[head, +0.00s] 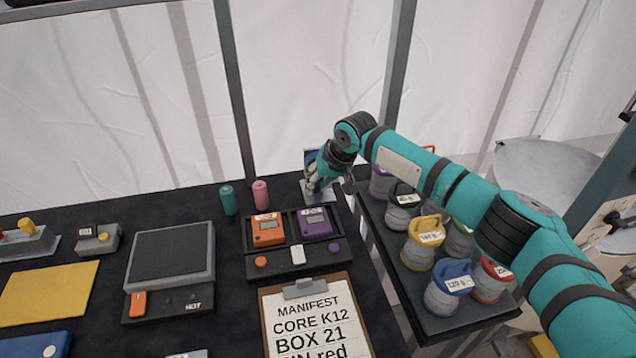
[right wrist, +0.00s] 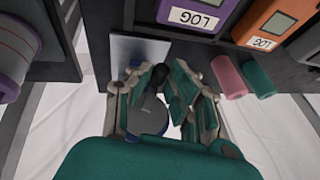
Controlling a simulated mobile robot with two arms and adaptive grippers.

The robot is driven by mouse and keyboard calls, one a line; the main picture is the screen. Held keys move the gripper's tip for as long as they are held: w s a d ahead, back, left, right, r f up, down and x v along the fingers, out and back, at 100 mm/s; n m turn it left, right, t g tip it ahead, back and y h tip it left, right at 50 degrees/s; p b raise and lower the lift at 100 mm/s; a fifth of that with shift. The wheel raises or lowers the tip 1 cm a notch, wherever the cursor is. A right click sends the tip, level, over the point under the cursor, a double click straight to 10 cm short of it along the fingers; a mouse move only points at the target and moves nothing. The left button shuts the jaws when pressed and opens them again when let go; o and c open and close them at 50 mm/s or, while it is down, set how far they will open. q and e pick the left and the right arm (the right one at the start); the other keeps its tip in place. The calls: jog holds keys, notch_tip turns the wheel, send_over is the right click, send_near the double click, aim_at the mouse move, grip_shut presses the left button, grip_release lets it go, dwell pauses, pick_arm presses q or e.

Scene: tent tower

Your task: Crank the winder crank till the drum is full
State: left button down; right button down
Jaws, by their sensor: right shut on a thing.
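The winder stands on a pale grey plate (head: 322,197) at the back right of the black table, and its blue part (head: 311,156) shows behind my right gripper. My right gripper (head: 316,186) is at the winder, shut on the crank's dark handle. In the right wrist view, the fingers close around the dark handle (right wrist: 177,73). A dark blue-grey round part of the winder (right wrist: 147,116) shows partly behind the fingers. The fingers hide much of the crank, and I cannot tell how full the drum is. My left gripper is not in view.
An orange logger (head: 267,230) and a purple logger (head: 317,223) sit in a black holder close in front. Pink (head: 261,194) and teal (head: 228,200) cylinders stand left of the winder. A side tray (head: 438,325) with several lidded spools lies under my right arm.

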jog(key=shift+y, duration=0.4)
jog(key=shift+y, duration=0.3)
jog(key=shift+a+m+y, duration=0.15)
jog(key=shift+m+y, duration=0.25)
jog(key=shift+y, duration=0.3)
jog(key=shift+a+r+g+y+b, duration=0.1)
jog(key=shift+g+y+b, duration=0.25)
jog(key=shift+y, duration=0.55)
jog(key=shift+r+m+y+b, duration=0.2)
jog(key=shift+y+b, duration=0.25)
jog(key=shift+y, duration=0.1)
jog(key=shift+r+m+y+b, duration=0.2)
jog(key=shift+y+b, duration=0.2)
jog(key=shift+y, duration=0.15)
jog(key=c, duration=1.2)
grip_release()
jog(key=shift+c, duration=0.2)
